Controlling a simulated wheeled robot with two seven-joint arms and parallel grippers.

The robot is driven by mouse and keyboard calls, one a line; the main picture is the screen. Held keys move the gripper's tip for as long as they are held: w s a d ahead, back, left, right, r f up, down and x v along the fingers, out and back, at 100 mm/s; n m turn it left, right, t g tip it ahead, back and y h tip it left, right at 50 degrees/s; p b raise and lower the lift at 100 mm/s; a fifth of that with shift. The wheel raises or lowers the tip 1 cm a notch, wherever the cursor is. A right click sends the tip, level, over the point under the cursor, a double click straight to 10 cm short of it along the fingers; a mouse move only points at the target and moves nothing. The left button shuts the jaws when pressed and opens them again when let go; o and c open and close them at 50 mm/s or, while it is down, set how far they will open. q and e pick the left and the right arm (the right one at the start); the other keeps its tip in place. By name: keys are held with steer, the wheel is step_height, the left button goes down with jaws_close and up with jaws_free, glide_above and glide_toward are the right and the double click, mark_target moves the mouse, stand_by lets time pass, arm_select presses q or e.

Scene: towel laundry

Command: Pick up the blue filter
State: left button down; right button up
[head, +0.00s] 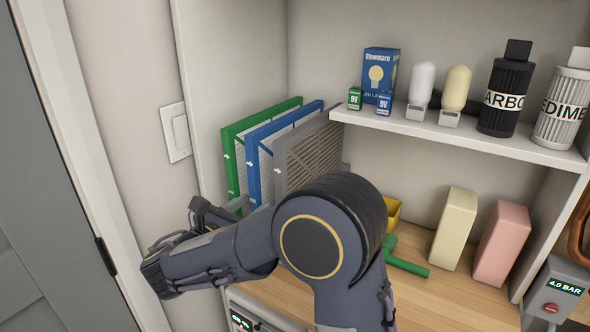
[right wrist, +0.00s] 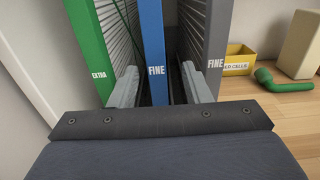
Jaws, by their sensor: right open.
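The blue filter (head: 253,167) stands upright between a green filter (head: 231,165) and a grey filter (head: 280,172) at the left of the shelf unit. In the right wrist view the blue filter (right wrist: 151,40) shows its narrow edge marked FINE. My right gripper (right wrist: 160,87) is open, with one finger on each side of the blue filter's edge: the left one in the gap towards the green filter, the right one towards the grey filter. Whether the fingers touch the blue filter I cannot tell. My right arm hides the filters' lower parts in the head view. My left gripper is not in view.
An upper shelf (head: 455,133) with bulbs, boxes and canisters lies to the right of the filters. A yellow bin (head: 393,212), a green pipe (head: 407,265), and cream and pink blocks stand on the wooden surface. A wall with a light switch (head: 177,133) is at left.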

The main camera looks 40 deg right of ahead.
mark_target(268, 191)
steer(key=x, duration=0.7)
steer(key=shift+w, duration=0.15)
steer(key=shift+c, duration=0.4)
jaws_close()
